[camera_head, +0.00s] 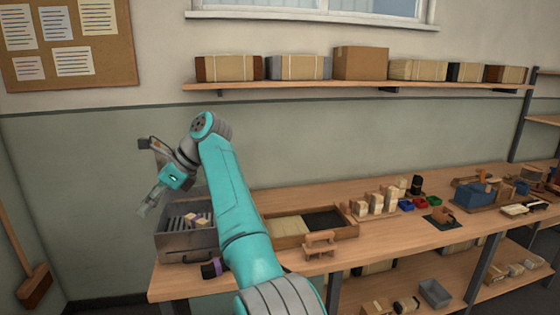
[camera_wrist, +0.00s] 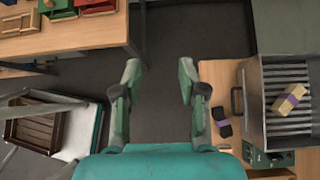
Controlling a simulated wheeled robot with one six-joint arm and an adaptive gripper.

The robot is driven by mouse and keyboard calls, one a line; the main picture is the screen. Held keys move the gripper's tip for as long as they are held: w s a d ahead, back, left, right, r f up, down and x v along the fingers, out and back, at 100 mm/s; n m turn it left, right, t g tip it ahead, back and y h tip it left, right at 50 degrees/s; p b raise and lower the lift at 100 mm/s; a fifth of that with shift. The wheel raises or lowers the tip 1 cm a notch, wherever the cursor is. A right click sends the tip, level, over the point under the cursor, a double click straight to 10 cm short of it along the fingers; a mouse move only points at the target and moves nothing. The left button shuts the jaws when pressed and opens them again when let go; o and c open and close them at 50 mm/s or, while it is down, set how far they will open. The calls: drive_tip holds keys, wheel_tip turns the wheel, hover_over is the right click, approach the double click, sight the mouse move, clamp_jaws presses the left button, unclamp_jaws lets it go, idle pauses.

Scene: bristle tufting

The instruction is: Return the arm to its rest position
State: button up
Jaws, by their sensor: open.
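My gripper (camera_wrist: 159,78) shows in the wrist view with its two fingers wide apart and nothing between them, only dark floor beyond. In the head view my gripper (camera_head: 146,208) is at the left, raised above the left end of the workbench (camera_head: 385,245), next to a grey metal box (camera_head: 187,245). My teal arm reaches up from the bottom and bends to the left, hiding part of the bench. The box shows in the wrist view (camera_wrist: 254,110) at the right, with a wooden block wrapped in a purple band (camera_wrist: 290,99) on its slats.
A shallow wooden tray (camera_head: 345,231) lies right of my arm. Blocks, small coloured bins and a blue machine (camera_head: 475,193) stand farther right. A wall shelf (camera_head: 350,86) holds boxes. A broom (camera_head: 34,285) leans at far left.

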drive_tip(key=w+d+f+t, duration=0.1)
drive_tip(key=d+f+t, duration=0.15)
drive_tip(key=f, duration=0.85)
drive_tip(key=w+d+f+n+t, duration=0.1)
drive_tip(key=d+f, duration=0.3)
drive_tip(key=f, duration=0.6)
drive_tip(key=w+d+f+t, duration=0.1)
drive_tip(key=d+f, duration=0.3)
drive_tip(key=f, duration=0.7)
drive_tip(key=s+d+f+n+t+h, duration=0.1)
drive_tip(key=s+d+f+t, duration=0.2)
drive_tip(key=s+d+f, duration=0.55)
drive_tip(key=s+d+f+n+t+h, duration=0.2)
drive_tip(key=s+d+f, duration=0.55)
drive_tip(key=f, duration=0.65)
drive_tip(key=s+d+n+t+h, duration=0.2)
drive_tip(key=s+d+n, duration=0.1)
drive_tip(key=s+d, duration=0.75)
drive_tip(key=s+d+n+t+h, duration=0.1)
drive_tip(key=s+d+n+t, duration=0.15)
drive_tip(key=s+d, duration=0.8)
drive_tip(key=s+d+r+n+t+h, duration=0.1)
drive_tip(key=s+r+n, duration=0.5)
drive_tip(key=s+r, duration=1.6)
drive_tip(key=shift+s+d+r+t+h, duration=0.2)
drive_tip(key=shift+s+r+t+h, duration=0.1)
drive_tip(key=shift+t+h, duration=0.65)
